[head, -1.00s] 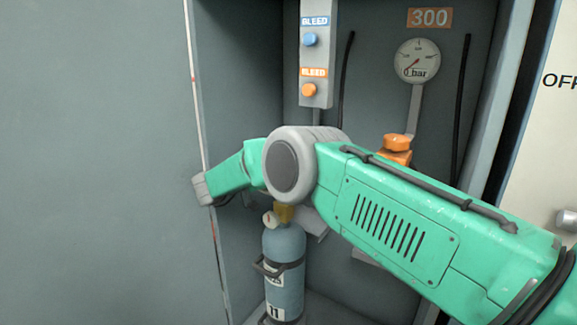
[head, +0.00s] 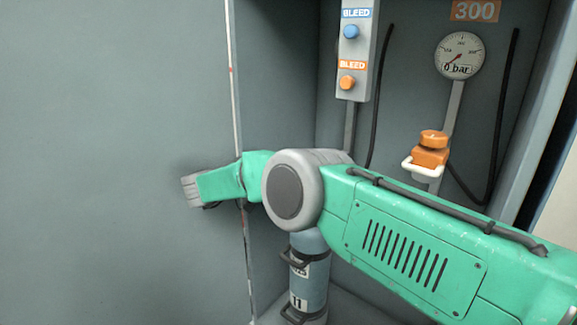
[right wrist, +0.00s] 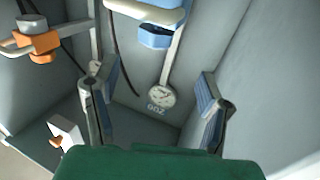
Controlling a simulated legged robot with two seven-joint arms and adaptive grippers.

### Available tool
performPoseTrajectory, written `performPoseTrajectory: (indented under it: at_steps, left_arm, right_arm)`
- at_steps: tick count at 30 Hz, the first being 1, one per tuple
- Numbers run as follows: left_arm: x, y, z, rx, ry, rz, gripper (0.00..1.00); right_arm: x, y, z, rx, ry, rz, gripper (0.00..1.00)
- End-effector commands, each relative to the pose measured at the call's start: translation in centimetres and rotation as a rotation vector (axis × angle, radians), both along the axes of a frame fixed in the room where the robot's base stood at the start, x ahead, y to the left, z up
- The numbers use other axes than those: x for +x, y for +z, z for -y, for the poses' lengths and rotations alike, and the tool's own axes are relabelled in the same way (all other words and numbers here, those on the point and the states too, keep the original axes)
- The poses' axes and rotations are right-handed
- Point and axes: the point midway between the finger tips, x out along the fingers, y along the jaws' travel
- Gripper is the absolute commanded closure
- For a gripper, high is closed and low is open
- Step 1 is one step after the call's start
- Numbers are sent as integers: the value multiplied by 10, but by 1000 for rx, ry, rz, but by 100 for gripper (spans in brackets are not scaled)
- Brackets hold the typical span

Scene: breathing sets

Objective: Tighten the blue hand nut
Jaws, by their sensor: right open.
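The blue hand nut (right wrist: 153,41) shows in the right wrist view at the top middle, on a blue fitting with a white bracket (right wrist: 142,11). That view appears upside down. My right gripper (right wrist: 158,72) is open and empty, its two fingers wide apart. The nut lies beyond the fingertips, near the middle of the gap in the picture, and they look apart from it. In the head view my right arm crosses the cabinet opening; its gripper and the blue nut do not show there. My left gripper is not in view.
An orange nut on an orange fitting (head: 431,156) stands below the 300 gauge (head: 460,55). The bleed panel (head: 352,90) carries a blue and an orange knob. A blue cylinder (head: 311,282) stands below my arm. The cabinet's edge (head: 231,90) is close to my forearm.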

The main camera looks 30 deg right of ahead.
Motion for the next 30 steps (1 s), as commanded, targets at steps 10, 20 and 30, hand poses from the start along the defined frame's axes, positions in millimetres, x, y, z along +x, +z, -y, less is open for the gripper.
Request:
performPoseTrajectory:
  at_steps: [10, 20, 30]
  left_arm:
    - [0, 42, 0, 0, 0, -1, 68]
    - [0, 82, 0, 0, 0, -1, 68]
    - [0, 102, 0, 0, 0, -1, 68]
  right_arm:
    - [13, 50, 41, -512, 522, 144, 34]
    - [-40, 28, 80, -431, 1206, 61, 34]
    - [-129, -5, 102, 3, 1474, -30, 34]
